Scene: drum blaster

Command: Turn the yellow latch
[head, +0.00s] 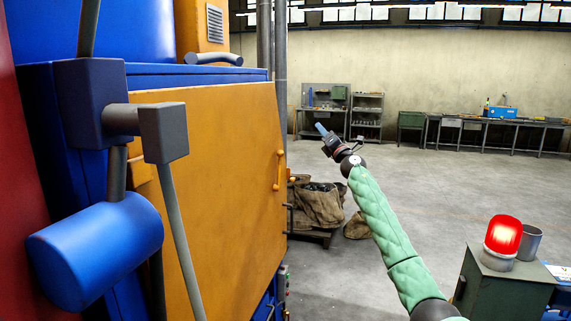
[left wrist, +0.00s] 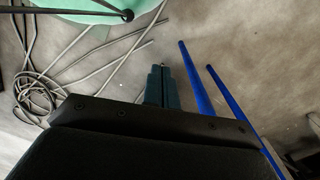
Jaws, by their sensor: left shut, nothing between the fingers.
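A yellow latch or handle (head: 279,170) is upright on the right part of a large orange-yellow door (head: 225,190) in the head view. My right gripper (head: 321,129) is raised, to the right of the latch in the picture and apart from it. Its fingers are small and seen at an angle, so I cannot tell whether they are open. My left gripper (left wrist: 161,80) shows only in the left wrist view, with its two dark fingers together and nothing between them, over grey floor. The latch is not in the left wrist view.
A grey lever mechanism with a blue cylinder (head: 95,250) stands in front of the door at left. Sacks on a low cart (head: 318,205) stand beyond the door. A red lamp (head: 503,235) sits on a box at lower right. Cables (left wrist: 50,85) and blue rods (left wrist: 195,75) show near my left gripper.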

